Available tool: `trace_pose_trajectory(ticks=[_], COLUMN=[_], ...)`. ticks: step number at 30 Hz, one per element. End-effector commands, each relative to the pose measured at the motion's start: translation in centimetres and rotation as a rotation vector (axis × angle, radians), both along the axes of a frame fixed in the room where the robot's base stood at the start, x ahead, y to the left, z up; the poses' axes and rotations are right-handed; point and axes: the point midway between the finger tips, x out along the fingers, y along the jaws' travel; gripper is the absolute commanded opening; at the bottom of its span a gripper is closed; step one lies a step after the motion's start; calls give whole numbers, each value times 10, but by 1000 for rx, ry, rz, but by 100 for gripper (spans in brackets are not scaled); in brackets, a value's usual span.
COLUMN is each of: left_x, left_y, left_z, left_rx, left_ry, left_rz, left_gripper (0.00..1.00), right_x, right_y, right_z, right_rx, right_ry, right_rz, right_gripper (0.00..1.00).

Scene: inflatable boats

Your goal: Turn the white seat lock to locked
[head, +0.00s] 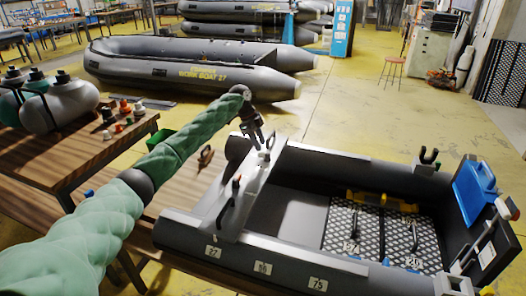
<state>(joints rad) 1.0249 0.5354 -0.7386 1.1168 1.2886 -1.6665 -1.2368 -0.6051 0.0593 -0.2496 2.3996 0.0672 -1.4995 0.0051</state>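My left gripper (259,143) reaches in with its green-sleeved arm and points down at the far end of a grey seat (257,178) across the small boat. A small upright fitting (270,140) stands at that end, right beside the fingertips; it may be the white seat lock, but its colour and setting are too small to read. I cannot tell whether the fingers touch it or how far apart they are. A dark lever with a red tip (236,187) stands at the near end of the seat. My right gripper is not in view.
The grey boat (290,255) carries number tags, patterned floor panels (375,232) and a blue container (474,188). A wooden table (85,150) with grey tanks (62,104) stands left. A larger boat (190,66) lies behind. Yellow floor (350,120) is clear beyond.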

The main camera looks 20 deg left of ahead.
Motion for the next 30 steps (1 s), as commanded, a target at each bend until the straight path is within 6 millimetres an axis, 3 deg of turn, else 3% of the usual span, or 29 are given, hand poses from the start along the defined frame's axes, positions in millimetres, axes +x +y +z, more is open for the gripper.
trace_pose_trajectory(ticks=[9,21,27,30], left_x=[-1,0,0,0], left_y=[-16,-18,-18,-18], left_z=[-36,-43,-43,-43], left_rx=[0,-1,0,0], left_ry=[1,-1,-1,-1], left_rz=[0,0,0,0], left_gripper=[38,38,1,0], right_x=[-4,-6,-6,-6], right_y=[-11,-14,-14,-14], right_z=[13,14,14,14], right_rx=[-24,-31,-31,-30], right_ry=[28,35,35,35], right_rz=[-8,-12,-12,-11], right_gripper=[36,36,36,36])
